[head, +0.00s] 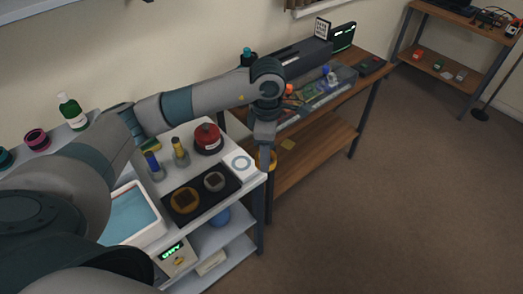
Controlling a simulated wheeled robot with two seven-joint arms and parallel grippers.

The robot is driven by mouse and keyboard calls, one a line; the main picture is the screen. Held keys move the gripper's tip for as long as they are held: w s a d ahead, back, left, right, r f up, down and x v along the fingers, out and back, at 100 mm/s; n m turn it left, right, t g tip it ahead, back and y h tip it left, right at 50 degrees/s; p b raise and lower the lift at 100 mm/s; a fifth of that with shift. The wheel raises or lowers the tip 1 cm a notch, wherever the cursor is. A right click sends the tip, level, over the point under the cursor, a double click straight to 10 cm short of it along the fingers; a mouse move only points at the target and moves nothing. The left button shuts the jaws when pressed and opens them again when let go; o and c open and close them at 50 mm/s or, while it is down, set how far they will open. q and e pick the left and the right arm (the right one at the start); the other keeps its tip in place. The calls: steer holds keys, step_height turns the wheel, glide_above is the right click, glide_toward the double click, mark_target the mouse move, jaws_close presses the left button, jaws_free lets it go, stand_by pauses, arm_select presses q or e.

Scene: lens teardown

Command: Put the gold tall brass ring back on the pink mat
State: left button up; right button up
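My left gripper (265,160) points down at the right corner of the white table. A gold ring (273,160) shows on both sides of its fingertips, and the fingers hide its middle. The gripper looks shut on this ring, which appears just past the table edge with nothing visible under it. I cannot make out a pink mat in this view. My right gripper is not in view.
A black mat (176,216) holds a gold round part (185,201) and a grey round part (214,181). Beside it are a white card with a teal circle (230,156), a red-topped pot (207,137) and a white-rimmed blue tray (158,233). A wooden bench (325,150) stands beyond.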

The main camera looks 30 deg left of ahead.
arm_select(q)
steer(key=s+d+r+m+b, duration=0.1)
steer(key=s+m, duration=0.3)
steer(key=m, duration=0.7)
steer(key=s+d+r+m+b, duration=0.1)
steer(key=s+m, duration=0.3)
steer(key=m, duration=0.7)
steer(key=shift+d+r+b, duration=0.35)
steer(key=shift+d+b, duration=0.3)
steer(key=shift+d, duration=0.15)
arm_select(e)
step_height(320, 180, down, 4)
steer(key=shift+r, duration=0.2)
